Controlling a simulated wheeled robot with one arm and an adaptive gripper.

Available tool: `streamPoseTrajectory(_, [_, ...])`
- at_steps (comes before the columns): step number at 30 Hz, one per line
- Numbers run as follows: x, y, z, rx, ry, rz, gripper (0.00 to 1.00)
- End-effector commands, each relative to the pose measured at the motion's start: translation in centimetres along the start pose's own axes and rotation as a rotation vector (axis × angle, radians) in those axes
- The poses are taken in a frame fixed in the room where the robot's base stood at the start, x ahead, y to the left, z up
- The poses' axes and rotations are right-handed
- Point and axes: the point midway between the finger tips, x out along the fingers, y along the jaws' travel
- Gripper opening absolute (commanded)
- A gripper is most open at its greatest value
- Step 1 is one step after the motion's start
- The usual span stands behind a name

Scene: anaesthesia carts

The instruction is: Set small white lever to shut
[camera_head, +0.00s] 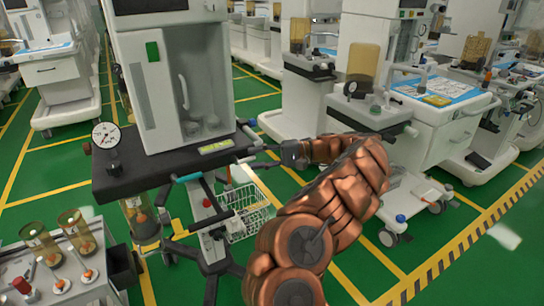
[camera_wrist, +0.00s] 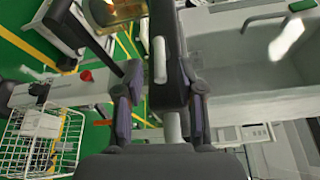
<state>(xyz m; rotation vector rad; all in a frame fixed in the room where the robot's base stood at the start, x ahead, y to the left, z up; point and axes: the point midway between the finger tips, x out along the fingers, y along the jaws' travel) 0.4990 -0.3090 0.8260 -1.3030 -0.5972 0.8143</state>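A small white lever (camera_wrist: 159,60) shows in the wrist view as a short pale upright bar against a dark strip. It lies between and slightly beyond the fingertips of my gripper (camera_wrist: 160,88). The two fingers stand apart, one on each side of the dark strip, and I see no contact with the lever. In the head view my gripper (camera_head: 268,155) is at the right end of the black shelf (camera_head: 135,178) of the near cart. I cannot make out the lever clearly in the head view.
A white cabinet (camera_head: 170,85) with a handle stands on the shelf. A pressure gauge (camera_head: 106,135) is at its left. A wire basket (camera_head: 243,208) hangs below. Another cart (camera_head: 440,120) stands at the right. Green floor (camera_head: 345,255) shows between the carts.

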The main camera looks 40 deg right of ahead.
Motion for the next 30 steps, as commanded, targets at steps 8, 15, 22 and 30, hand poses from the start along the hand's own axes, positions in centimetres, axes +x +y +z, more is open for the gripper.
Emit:
streamPoseTrajectory(8, [-1.3,0.0,-0.1,-0.002,0.002,0.004,0.38])
streamPoseTrajectory(15, [-2.3,0.0,0.0,0.000,0.001,0.003,0.38])
streamPoseTrajectory(22, [-3.3,-0.1,0.0,-0.001,0.001,0.003,0.38])
streamPoseTrajectory(30, [-4.3,-0.2,-0.1,-0.006,0.000,0.007,0.38])
